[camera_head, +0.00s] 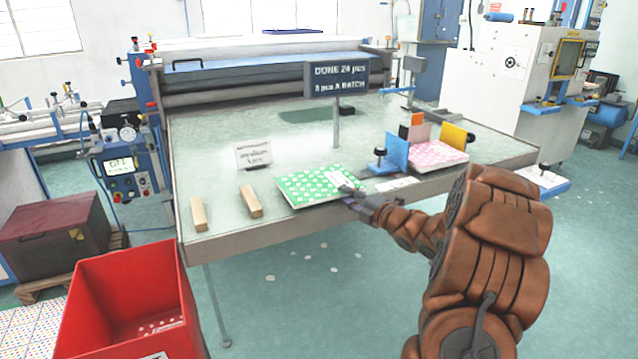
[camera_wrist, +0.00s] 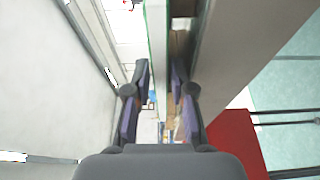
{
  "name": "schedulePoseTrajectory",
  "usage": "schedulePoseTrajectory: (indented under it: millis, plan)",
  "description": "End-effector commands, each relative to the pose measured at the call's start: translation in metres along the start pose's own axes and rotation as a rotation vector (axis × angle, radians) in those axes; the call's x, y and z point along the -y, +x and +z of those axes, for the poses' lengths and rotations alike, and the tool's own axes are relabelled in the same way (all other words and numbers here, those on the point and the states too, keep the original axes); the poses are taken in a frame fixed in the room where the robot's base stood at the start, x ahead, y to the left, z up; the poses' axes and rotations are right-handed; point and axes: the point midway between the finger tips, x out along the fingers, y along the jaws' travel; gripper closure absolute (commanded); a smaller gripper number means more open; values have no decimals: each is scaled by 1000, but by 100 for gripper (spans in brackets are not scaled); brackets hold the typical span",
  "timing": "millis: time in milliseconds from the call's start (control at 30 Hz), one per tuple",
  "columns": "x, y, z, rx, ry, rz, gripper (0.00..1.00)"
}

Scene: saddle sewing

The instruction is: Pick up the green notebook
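The green notebook (camera_head: 310,188) has white polka dots and a pale label near its right end. It lies flat at the table's front edge, with its front side close to the rim. My gripper (camera_head: 352,193) is at its right front corner in the head view. In the wrist view the notebook shows edge-on as a thin pale strip with a green side (camera_wrist: 157,40). My gripper (camera_wrist: 160,80) has one finger on each side of this strip. A gap shows beside the strip, so the fingers look open. Whether a finger touches the notebook is unclear.
Two wooden blocks (camera_head: 250,201) and a small sign (camera_head: 253,155) stand left of the notebook. A pink dotted notebook (camera_head: 440,154) with upright coloured plates lies to the right. A signpost (camera_head: 336,122) rises behind. A red bin (camera_head: 84,303) stands on the floor at left.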

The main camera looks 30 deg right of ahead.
Motion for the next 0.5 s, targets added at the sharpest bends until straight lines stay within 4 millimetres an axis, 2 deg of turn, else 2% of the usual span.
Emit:
schedulePoseTrajectory:
  millis: [233, 500]
  plan:
    - [-1, 29, -6, -5, 4, 1, 77]
    - [0, 39, -5, -3, 2, -2, 77]
